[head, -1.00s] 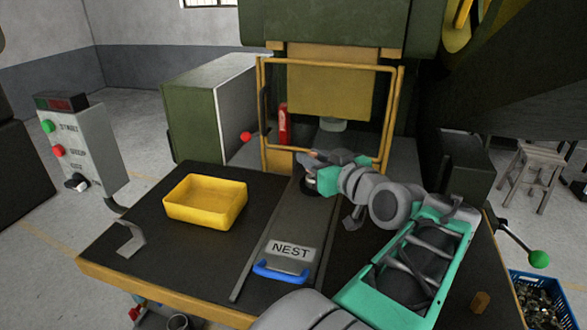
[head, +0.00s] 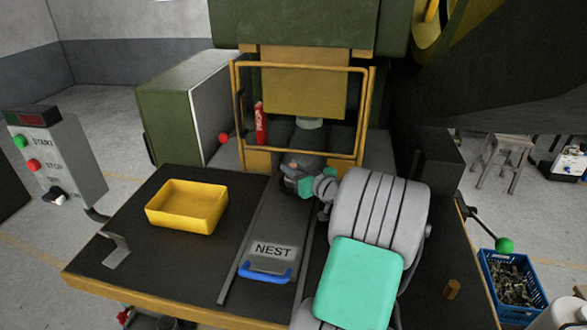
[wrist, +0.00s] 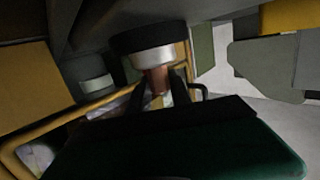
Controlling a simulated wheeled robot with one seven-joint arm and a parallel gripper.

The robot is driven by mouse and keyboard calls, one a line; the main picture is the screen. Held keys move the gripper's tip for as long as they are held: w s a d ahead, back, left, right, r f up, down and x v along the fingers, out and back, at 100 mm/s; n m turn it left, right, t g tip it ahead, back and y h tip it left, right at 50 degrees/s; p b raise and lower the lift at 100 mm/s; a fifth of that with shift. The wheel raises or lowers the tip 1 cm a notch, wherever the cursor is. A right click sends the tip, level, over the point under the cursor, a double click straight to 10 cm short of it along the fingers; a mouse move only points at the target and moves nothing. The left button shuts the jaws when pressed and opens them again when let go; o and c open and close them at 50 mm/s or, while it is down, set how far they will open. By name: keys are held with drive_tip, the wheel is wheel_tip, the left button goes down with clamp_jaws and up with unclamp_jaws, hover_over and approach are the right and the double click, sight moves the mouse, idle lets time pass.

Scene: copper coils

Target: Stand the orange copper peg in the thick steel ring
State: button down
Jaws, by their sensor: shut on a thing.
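My gripper (head: 297,182) is low over the far end of the sliding nest plate, under the press. In the wrist view my gripper (wrist: 160,88) is shut on the copper peg (wrist: 157,78), with a dark finger on each side. The peg's far end meets the pale steel face of the thick ring (wrist: 152,58), which has a dark band (wrist: 140,40) beyond it. I cannot tell whether the peg's end is inside the ring or only against it. In the head view my arm and gripper hide most of the peg and ring.
The nest plate (head: 250,225) has a blue handle (head: 266,274). A yellow bin (head: 187,206) stands to its left on the dark table. A yellow guard frame (head: 236,110) surrounds the press opening. A small brown cylinder (head: 451,289) stands at the table's right side.

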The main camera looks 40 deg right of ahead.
drive_tip(key=shift+s+a+f, duration=0.1)
drive_tip(key=shift+a+f, duration=0.05)
drive_tip(key=shift+f, duration=0.45)
drive_tip(key=c, duration=1.6)
unclamp_jaws()
drive_tip(key=shift+f, duration=0.15)
drive_tip(key=shift+o, duration=2.1)
drive_tip(key=shift+r, duration=0.2)
drive_tip(key=s+b, duration=0.1)
drive_tip(key=s, duration=0.2)
drive_tip(key=s+r+b, duration=0.1)
drive_tip(key=s, duration=0.3)
drive_tip(key=s+a+b, duration=0.1)
drive_tip(key=s, duration=0.3)
drive_tip(key=shift+s+r, duration=0.15)
drive_tip(key=shift+r, duration=0.25)
drive_tip(key=shift+s+r, duration=0.1)
drive_tip(key=shift+s, duration=0.1)
